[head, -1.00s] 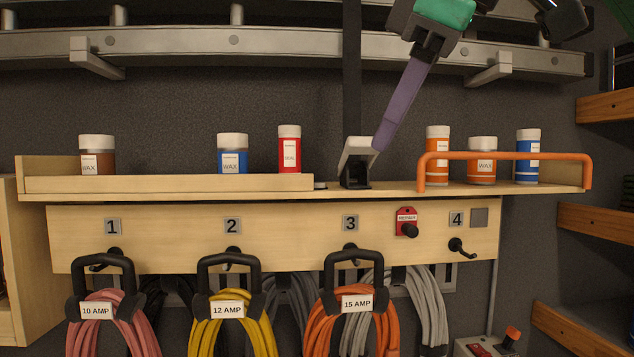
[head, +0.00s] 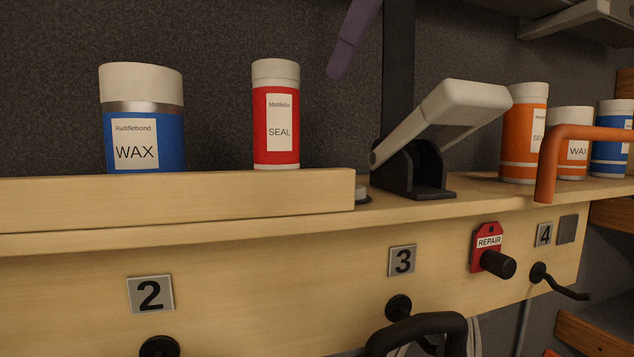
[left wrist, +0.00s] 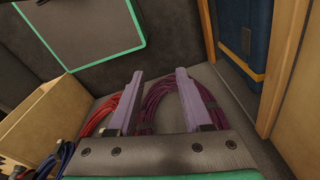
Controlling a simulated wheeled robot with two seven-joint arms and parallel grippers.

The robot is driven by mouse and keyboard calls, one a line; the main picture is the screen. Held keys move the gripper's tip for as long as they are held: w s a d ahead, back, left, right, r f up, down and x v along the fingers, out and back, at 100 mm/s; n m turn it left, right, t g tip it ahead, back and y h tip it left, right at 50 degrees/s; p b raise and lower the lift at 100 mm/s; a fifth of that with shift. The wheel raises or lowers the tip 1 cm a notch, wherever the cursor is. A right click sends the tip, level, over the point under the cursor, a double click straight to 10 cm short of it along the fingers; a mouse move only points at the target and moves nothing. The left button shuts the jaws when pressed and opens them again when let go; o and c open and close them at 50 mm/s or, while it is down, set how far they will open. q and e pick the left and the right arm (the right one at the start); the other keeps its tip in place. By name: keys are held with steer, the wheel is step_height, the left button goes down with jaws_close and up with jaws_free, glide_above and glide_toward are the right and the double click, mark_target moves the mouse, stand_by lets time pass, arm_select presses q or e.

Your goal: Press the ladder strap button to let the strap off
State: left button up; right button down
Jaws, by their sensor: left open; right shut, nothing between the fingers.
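The black strap (head: 398,60) hangs down behind the shelf to a buckle with a black base (head: 415,175) and a pale grey lever (head: 455,105). The lever slants up to the right. A small pale button (head: 361,193) sits on the shelf just left of the base, partly hidden by the wooden ledge. My right gripper (head: 341,72) is shut and empty, above and left of the lever and apart from it; only its purple fingers show at the top. My left gripper (left wrist: 160,74) is open in the left wrist view, its fingers in front of coiled purple cord.
A red seal can (head: 276,120) and a blue wax can (head: 143,125) stand behind the ledge (head: 180,195). Orange cans (head: 523,140) stand right of the buckle behind an orange rail (head: 548,165). A red repair tag (head: 487,238) and hooks are on the board below.

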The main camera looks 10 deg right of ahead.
steer(key=s+d, duration=0.1)
steer(key=s, duration=0.4)
glide_above(361, 188)
steer(key=w, duration=0.1)
steer(key=f, duration=0.4)
steer(key=shift+w+a+f, duration=0.1)
steer(key=shift+a, duration=0.15)
steer(key=f, duration=0.1)
steer(key=f+b, duration=0.1)
steer(key=s+f, duration=0.1)
steer(key=shift+d, duration=0.35)
steer(key=shift+s+f+b, duration=0.4)
steer(key=shift+f+b, duration=0.1)
steer(key=shift+b, duration=0.2)
steer(key=shift+a+f, duration=0.1)
steer(key=shift+w+a, duration=0.2)
steer(key=shift+w, duration=0.2)
steer(key=shift+s+d, duration=0.2)
arm_select(q)
steer(key=s, duration=0.1)
steer(key=f, duration=0.1)
steer(key=s+f, duration=0.1)
steer(key=shift+s+d+f, duration=0.15)
steer(key=shift+s+d, duration=0.1)
steer(key=shift+s, duration=0.1)
arm_select(e)
steer(key=shift+w+a, duration=0.1)
